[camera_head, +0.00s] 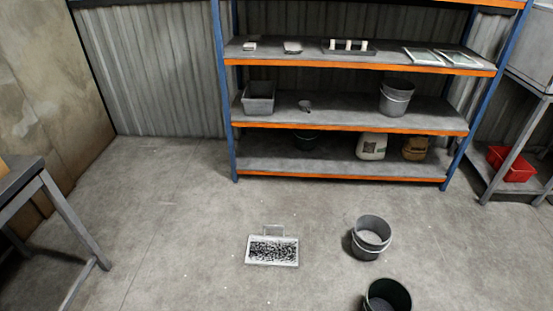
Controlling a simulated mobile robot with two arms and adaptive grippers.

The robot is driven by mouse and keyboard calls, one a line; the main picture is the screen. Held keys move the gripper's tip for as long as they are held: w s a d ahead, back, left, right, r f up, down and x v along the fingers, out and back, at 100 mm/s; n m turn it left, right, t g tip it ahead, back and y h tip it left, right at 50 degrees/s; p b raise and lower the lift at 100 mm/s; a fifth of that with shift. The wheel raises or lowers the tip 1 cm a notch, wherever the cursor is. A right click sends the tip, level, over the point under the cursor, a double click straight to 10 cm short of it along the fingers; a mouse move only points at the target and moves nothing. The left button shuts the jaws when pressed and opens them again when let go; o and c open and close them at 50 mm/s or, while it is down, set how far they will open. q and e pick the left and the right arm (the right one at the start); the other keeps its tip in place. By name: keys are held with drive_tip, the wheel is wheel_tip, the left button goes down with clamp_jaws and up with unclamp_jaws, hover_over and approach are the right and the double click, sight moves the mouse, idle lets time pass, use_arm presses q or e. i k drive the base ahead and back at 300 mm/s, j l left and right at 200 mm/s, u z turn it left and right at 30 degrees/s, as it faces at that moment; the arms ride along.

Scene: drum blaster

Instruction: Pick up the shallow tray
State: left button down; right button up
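A shallow tray (249,262) sits flat on the concrete floor in the lower middle of the head view. It is light grey and rectangular, with a thin handle frame at its far side. Dark and white speckled bits lie in it. Neither of my grippers shows in this view, so nothing is seen touching the tray.
A grey bucket (371,243) stands right of the tray, with a dark green bucket (387,298) nearer, cut by the bottom edge. A blue and orange shelf rack (350,125) stands behind. A table (55,205) is at left. Floor left of the tray is clear.

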sight(282, 251)
drive_tip(key=z, duration=1.25)
drive_tip(key=u, duration=1.35)
drive_tip(key=k+j, duration=0.1)
drive_tip(key=j, duration=0.3)
drive_tip(key=k+j+z, duration=0.15)
drive_tip(key=j, duration=0.3)
drive_tip(key=k+j, duration=0.15)
drive_tip(key=j, duration=0.25)
drive_tip(key=i+j+z, duration=0.15)
drive_tip(key=j, duration=0.25)
drive_tip(key=i+j+z, duration=0.1)
drive_tip(key=j, duration=0.3)
drive_tip(key=i+j+z, duration=0.15)
drive_tip(key=j, duration=0.3)
drive_tip(key=j+z, duration=0.15)
drive_tip(key=j, duration=0.25)
drive_tip(key=i+j+z, duration=0.3)
drive_tip(key=i+j, duration=0.35)
drive_tip(key=i+j+z, duration=0.3)
drive_tip(key=i+j, duration=0.4)
drive_tip(key=j, duration=0.15)
